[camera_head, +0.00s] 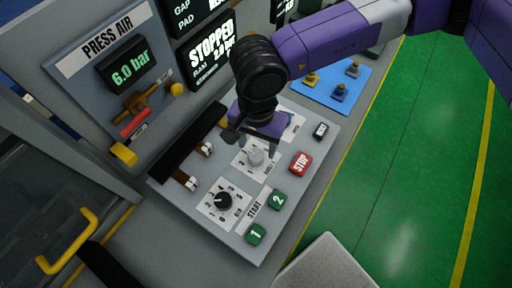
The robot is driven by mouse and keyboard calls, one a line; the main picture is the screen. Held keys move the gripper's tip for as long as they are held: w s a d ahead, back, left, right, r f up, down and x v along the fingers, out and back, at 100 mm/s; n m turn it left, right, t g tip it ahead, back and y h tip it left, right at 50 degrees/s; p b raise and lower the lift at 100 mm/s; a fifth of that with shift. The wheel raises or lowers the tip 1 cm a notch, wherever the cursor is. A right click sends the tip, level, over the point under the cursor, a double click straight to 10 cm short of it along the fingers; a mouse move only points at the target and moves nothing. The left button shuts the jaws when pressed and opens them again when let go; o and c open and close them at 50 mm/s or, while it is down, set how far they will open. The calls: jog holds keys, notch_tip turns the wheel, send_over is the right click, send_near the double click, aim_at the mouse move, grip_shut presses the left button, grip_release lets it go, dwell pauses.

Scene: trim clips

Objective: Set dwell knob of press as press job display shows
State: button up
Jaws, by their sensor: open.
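The control panel (185,215) of the press carries several dials. A black knob (224,201) sits on a white numbered plate at the lower left. I cannot read which one is the dwell knob. My gripper (246,138) is open, pointing down just above and behind the grey knob; I cannot tell whether it touches anything. A display (209,52) reads "STOPPED" with smaller lines, partly hidden by my wrist. Another display (186,14) shows "GAP" and "PAD", cut off at the top.
A PRESS AIR panel (108,50) reads 6.0 bar. A blue mat (318,94) holds small parts. Green floor lies right.

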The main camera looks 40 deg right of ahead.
aim_at(257, 153)
jog(key=shift+f+p, duration=0.3)
jog(key=shift+f, duration=1.6)
grip_shut()
